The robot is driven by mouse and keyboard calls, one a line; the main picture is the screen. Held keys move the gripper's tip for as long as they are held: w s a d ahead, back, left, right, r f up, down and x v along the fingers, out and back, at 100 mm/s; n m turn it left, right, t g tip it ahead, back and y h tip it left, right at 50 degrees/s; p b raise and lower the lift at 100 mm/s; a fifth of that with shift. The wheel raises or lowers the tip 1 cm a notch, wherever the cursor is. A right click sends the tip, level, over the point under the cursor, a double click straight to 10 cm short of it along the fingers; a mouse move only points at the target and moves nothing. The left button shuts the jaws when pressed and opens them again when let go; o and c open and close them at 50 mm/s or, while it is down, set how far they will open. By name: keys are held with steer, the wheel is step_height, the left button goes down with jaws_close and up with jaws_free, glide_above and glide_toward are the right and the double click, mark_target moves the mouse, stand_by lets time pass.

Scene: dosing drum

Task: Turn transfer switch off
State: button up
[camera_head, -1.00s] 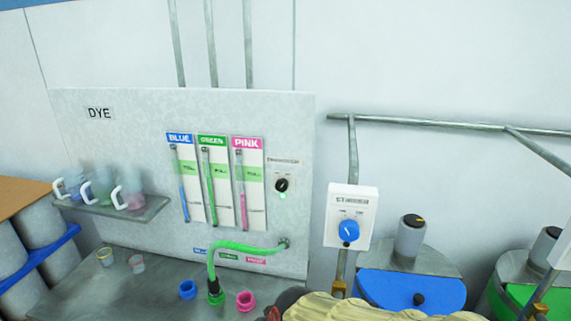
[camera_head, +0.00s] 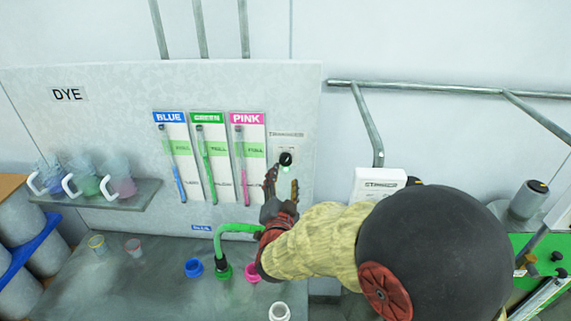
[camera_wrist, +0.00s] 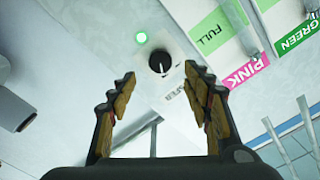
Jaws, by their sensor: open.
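The transfer switch is a small black round knob (camera_head: 286,159) with a white pointer line, on a pale plate on the dye panel, right of the pink gauge. A green light (camera_head: 285,169) glows beside it. In the wrist view the knob (camera_wrist: 160,61) sits between and beyond my fingertips, with the lit green light (camera_wrist: 141,38) at its upper left. My gripper (camera_head: 282,182) is open and empty, just in front of and below the knob. The wrist view shows both fingers (camera_wrist: 160,90) spread apart, with a gap to the knob.
Blue, green and pink gauges (camera_head: 208,160) hang left of the switch. A shelf (camera_head: 95,195) with several jugs is at the left. A green hose (camera_head: 237,228) and colored ports lie below my gripper. My arm covers the stirrer area; its white box (camera_head: 378,183) shows partly.

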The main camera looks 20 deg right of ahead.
mark_target(285, 162)
steer(key=x, duration=0.7)
steer(key=shift+w+f+p, duration=0.15)
steer(key=shift+w+p, duration=0.15)
steer(key=shift+p, duration=0.05)
steer(key=shift+c, duration=0.3)
steer(key=c, duration=1.1)
